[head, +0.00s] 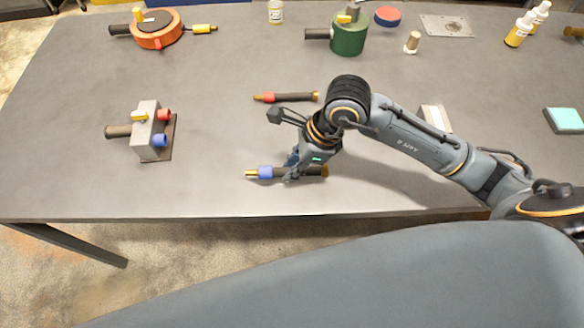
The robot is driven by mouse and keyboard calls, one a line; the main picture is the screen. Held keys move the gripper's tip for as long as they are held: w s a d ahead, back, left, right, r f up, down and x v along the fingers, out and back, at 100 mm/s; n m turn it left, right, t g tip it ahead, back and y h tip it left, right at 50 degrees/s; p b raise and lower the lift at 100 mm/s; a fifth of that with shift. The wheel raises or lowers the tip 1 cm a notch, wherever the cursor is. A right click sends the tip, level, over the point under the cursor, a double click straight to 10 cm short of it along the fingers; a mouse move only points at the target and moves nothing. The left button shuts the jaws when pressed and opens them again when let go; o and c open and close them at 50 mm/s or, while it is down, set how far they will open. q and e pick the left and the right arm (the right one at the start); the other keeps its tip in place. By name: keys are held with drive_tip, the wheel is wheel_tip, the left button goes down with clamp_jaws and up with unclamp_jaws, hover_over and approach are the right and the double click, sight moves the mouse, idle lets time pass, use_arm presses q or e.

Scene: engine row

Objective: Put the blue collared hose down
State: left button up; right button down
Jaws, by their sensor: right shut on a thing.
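The blue collared hose (264,173) has a dark body, a blue collar and a brass tip that points left. It lies level at or just above the table (210,195) near its front edge; I cannot tell whether it touches. My right gripper (292,174) reaches down from the right and is shut on the dark body, just right of the blue collar. My left gripper is not in view.
A red collared hose (268,97) lies behind. A grey block (147,132) with red and blue ports stands at left. An orange round housing (157,30), a green cylinder (348,36) and bottles (518,30) stand at the back. The table's front left is clear.

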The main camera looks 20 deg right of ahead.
drive_tip(key=shift+w+f, duration=0.45)
drive_tip(key=shift+f, duration=0.15)
drive_tip(key=f, duration=0.1)
drive_tip(key=f+p, duration=0.1)
drive_tip(key=f, duration=0.1)
drive_tip(key=shift+w+d+p, duration=0.1)
drive_tip(key=shift+w+p, duration=0.15)
drive_tip(key=shift+p, duration=0.15)
drive_tip(key=shift+f, duration=0.25)
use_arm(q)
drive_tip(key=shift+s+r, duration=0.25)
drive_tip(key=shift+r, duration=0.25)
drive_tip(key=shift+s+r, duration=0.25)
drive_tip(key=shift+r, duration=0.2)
use_arm(e)
drive_tip(key=shift+f, duration=0.1)
drive_tip(key=shift+f+b, duration=0.15)
drive_tip(key=shift+b, duration=0.15)
drive_tip(key=c, duration=1.3)
unclamp_jaws()
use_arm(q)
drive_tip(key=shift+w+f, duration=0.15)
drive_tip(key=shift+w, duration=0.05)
use_arm(e)
drive_tip(key=shift+o, duration=0.2)
